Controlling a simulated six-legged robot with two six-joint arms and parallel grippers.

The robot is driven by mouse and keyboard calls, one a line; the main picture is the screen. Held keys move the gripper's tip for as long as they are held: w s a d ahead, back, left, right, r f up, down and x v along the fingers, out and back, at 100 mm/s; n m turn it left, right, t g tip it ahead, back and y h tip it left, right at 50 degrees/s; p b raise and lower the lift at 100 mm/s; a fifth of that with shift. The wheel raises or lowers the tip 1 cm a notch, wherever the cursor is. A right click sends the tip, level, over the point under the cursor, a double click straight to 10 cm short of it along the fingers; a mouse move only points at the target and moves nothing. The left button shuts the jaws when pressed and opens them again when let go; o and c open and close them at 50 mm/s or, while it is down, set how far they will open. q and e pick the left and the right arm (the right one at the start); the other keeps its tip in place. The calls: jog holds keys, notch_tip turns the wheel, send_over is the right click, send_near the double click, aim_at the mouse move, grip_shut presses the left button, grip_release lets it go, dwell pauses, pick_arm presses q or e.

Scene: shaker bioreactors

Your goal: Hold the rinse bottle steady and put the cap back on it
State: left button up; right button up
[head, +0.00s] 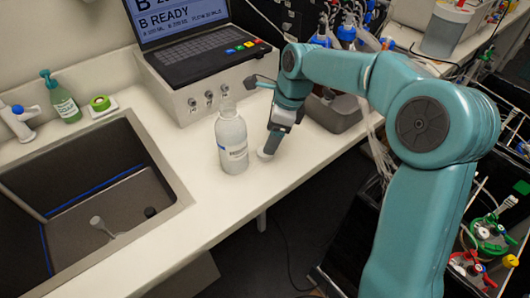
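My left gripper is not in view.
A sink (85,195) lies to the left, with a green soap bottle (64,103) and a tap (18,118) behind it. The console (200,72) stands behind the bottle. A grey container (335,110) is beyond my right wrist. The counter between sink and bottle is clear.

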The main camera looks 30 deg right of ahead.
jog(key=shift+s, duration=0.1)
jog(key=x, duration=0.5)
jog(key=shift+a, duration=0.1)
dwell(0.3)
jog(key=c, duration=1.2)
notch_tip(320, 180, up, 20)
jog(key=p, duration=0.3)
